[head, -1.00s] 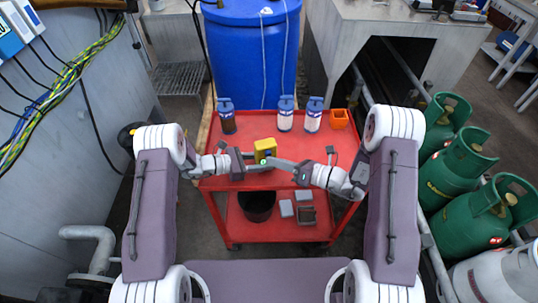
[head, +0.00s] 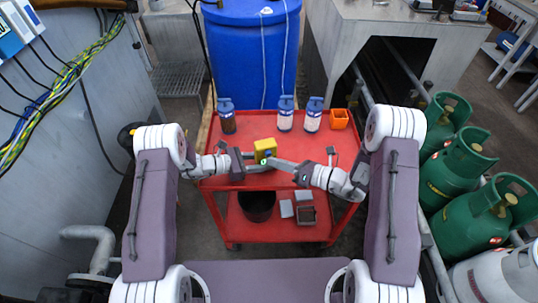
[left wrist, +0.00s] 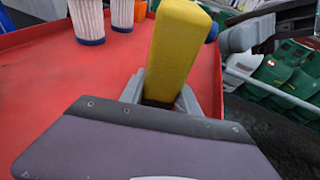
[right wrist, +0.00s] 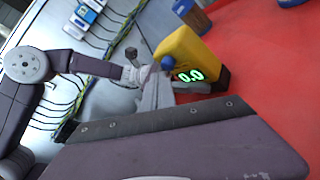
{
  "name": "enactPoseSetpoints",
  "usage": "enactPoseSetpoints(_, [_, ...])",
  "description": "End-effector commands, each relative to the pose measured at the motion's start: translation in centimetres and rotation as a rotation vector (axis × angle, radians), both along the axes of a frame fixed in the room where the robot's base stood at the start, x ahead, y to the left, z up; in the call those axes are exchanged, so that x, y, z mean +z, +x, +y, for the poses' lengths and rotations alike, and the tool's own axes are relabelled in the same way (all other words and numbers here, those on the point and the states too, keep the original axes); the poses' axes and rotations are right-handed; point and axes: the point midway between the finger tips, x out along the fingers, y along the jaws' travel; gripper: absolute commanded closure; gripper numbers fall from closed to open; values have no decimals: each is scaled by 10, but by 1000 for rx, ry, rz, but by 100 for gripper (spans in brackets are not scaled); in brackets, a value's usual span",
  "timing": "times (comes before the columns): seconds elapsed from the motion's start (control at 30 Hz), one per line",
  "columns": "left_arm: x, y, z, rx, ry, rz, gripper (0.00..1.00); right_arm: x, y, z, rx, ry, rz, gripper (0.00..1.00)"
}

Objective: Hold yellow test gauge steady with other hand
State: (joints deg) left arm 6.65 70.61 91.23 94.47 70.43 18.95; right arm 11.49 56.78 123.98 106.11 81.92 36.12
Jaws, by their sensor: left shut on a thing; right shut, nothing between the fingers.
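The yellow test gauge (head: 264,147) is near the front middle of the red cart's top. My left gripper (head: 258,160) is shut on it; the left wrist view shows the gauge (left wrist: 173,50) between the fingers. In the right wrist view the gauge (right wrist: 188,52) is tilted and its display shows a green "0.0". A blue knob (right wrist: 168,63) is on its side. My right gripper (head: 275,163) is shut and empty, its tips close to the front of the gauge. I cannot tell whether they touch it.
Several blue-capped bottles (head: 285,115) and an orange holder (head: 339,118) stand along the back of the red cart (head: 210,181). The lower shelf holds a black bucket (head: 257,205) and grey trays. Green gas cylinders (head: 455,165) stand to the right.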

Motion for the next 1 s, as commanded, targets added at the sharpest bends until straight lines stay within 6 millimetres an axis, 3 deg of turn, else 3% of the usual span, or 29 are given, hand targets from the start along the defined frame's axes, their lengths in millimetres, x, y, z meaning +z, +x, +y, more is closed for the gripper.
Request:
enactPoseSetpoints(0.47, [-1,0,0,-1,1,1,100,0,-10,-3,-1,0,1,100])
enactPoseSetpoints(1.0, [-1,0,0,0,1,1,100,0,-55,-17,0,0,1,100])
